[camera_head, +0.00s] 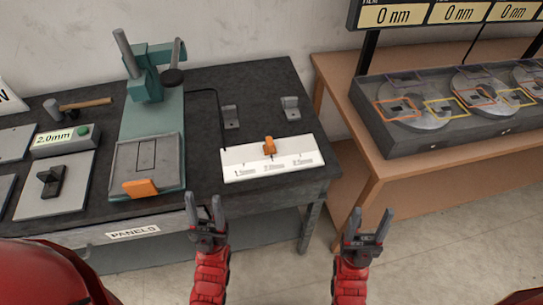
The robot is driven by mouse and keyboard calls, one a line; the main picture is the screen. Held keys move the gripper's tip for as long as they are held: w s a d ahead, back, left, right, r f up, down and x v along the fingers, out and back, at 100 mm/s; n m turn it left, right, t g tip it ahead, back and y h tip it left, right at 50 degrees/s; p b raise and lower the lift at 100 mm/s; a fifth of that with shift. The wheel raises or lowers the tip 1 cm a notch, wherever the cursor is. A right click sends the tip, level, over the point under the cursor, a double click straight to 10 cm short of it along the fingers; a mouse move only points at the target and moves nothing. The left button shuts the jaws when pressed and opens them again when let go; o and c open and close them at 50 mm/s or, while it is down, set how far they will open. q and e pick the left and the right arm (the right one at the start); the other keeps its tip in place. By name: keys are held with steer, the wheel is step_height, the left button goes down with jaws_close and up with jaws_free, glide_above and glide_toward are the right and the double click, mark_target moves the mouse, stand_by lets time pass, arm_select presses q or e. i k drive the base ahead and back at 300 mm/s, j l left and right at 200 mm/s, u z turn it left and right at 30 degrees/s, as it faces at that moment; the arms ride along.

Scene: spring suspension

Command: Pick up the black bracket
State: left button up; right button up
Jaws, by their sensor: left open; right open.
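A small black bracket (52,181) stands on a light grey plate (58,206) at the left of the dark table. My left gripper (206,209) is open and empty in front of the table's front edge, well to the right of the bracket. My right gripper (368,226) is open and empty over the floor, further right and far from the bracket. Two grey L-shaped brackets (231,117) (291,108) are at the back right of the same table.
A green press (151,120) with an orange-handled plate stands right of the bracket. A 2.0mm display box (62,140), a hammer (85,104) and a white slider scale (272,165) share the dark table (206,140). A wooden table (390,165) holds a grey device at right.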

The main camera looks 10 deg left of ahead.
mark_target(53, 179)
steer(key=u, duration=1.9)
